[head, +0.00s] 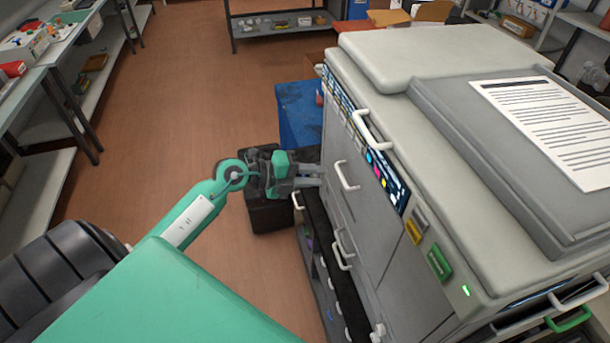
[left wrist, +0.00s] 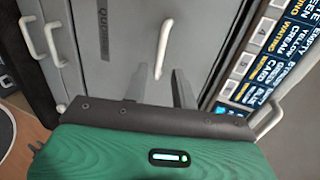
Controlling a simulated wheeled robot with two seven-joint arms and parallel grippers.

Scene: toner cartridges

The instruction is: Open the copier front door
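The copier (head: 450,110) is a large grey machine on the right of the head view. Its front has grey panels with white bar handles, and the front door (head: 345,150) looks closed. A white handle (head: 347,177) on this panel is just right of my left gripper (head: 312,175). In the left wrist view my left gripper (left wrist: 160,90) is open, its two grey fingers apart and pointing at the panel (left wrist: 110,35). The white handle (left wrist: 164,48) lies ahead, in line with the gap between the fingertips. I cannot tell whether they touch it. My right gripper is not in view.
More white handles (head: 343,250) sit lower on the copier's front. A label strip (head: 385,180) runs along its upper edge. A dark box (head: 268,215) and a blue bin (head: 298,112) stand beyond my gripper. Open brown floor (head: 170,110) lies to the left, with shelving (head: 40,190) beyond.

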